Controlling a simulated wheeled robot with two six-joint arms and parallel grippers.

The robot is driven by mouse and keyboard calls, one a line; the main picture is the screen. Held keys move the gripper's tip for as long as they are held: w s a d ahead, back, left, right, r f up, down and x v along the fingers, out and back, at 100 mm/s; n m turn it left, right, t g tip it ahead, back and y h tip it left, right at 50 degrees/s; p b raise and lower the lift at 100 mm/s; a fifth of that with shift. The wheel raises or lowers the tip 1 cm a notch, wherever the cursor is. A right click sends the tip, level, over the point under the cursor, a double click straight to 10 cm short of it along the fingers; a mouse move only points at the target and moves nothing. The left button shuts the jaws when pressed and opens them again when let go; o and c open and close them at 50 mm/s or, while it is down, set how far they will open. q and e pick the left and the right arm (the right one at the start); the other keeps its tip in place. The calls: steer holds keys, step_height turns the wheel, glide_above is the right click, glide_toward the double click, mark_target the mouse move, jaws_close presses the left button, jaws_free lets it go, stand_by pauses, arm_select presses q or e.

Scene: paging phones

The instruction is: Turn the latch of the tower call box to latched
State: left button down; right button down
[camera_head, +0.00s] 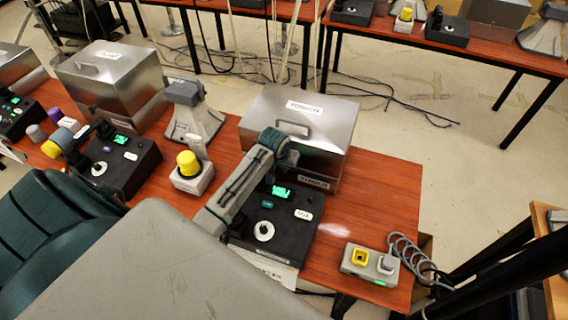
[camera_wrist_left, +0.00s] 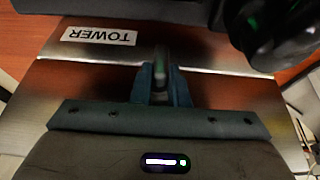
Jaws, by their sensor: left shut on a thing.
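The tower call box is a brushed-metal box (camera_head: 330,132) with a "TOWER" label and a handle on its lid. It stands on the red-brown table behind a black phone console (camera_head: 300,232). My left gripper (camera_head: 289,160) is at the box's front face. In the left wrist view the gripper (camera_wrist_left: 160,88) is shut on a small grey upright piece, the latch (camera_wrist_left: 160,60), at the edge of the metal box (camera_wrist_left: 90,75). The fingers hide most of the latch, so its angle cannot be told. My right gripper is in neither view.
A yellow-topped beacon (camera_head: 189,165) and a grey horn (camera_head: 192,118) stand left of the box. Another metal box (camera_head: 112,75) and console (camera_head: 122,165) are further left. A grey button unit (camera_head: 369,264) with a coiled cord lies front right. The table right of the box is clear.

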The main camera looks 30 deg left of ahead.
arm_select(q)
steer(key=c, duration=1.5)
jaws_free()
steer(key=shift+s+f, duration=0.1)
steer(key=shift+f, duration=0.15)
steer(key=shift+o, duration=0.5)
steer(key=shift+w, duration=0.2)
steer(key=a+b+v, duration=0.1)
steer(key=b+v, duration=0.2)
steer(key=v, duration=0.7)
steer(key=shift+s+d+r, duration=0.2)
steer(key=shift+d+r, duration=0.2)
steer(key=shift+f, duration=0.1)
